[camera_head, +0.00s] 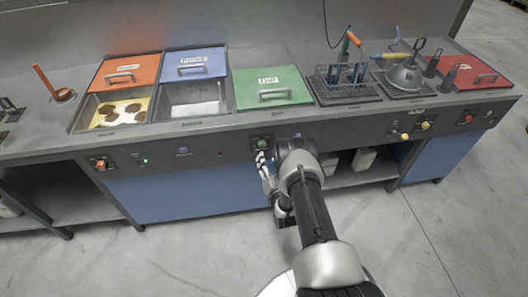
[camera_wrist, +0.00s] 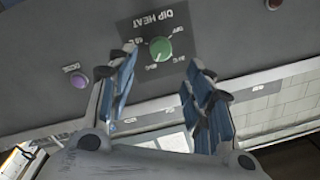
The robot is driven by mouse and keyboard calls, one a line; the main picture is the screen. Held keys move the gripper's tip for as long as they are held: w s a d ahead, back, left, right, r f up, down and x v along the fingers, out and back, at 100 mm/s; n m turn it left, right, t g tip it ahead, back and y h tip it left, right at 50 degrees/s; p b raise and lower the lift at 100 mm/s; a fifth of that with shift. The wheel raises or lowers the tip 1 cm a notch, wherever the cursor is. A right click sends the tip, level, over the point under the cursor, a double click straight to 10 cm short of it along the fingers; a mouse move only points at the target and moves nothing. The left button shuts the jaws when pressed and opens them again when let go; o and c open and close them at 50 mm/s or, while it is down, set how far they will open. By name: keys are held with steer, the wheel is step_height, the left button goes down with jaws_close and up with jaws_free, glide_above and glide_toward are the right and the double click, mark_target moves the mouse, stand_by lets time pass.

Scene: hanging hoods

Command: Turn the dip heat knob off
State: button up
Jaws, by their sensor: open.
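The green dip heat knob (camera_wrist: 161,49) is on a dark plate under upside-down "DIP HEAT" lettering in the wrist view. In the head view the knob (camera_head: 262,143) shows on the counter's front panel, below the green DIP lid (camera_head: 271,88). My gripper (camera_wrist: 160,66) is open, with its blue-padded fingers spread to either side below the knob in the wrist view. The knob lies just beyond the fingertips, with nothing seen between them. In the head view my gripper (camera_head: 262,160) is close to the panel, just below the knob. The knob's exact setting is too small to tell.
A purple button (camera_wrist: 79,80) is left of the knob in the wrist view. An orange knob (camera_head: 101,164), yellow knobs (camera_head: 404,136) and a red knob (camera_head: 468,118) are elsewhere on the panel. The floor (camera_head: 420,240) in front is clear.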

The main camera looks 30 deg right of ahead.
mark_target(263, 146)
steer(key=b+x, duration=0.2)
steer(key=x, duration=0.5)
steer(key=shift+w, duration=0.15)
steer(key=shift+c, duration=0.3)
steer(key=c, duration=1)
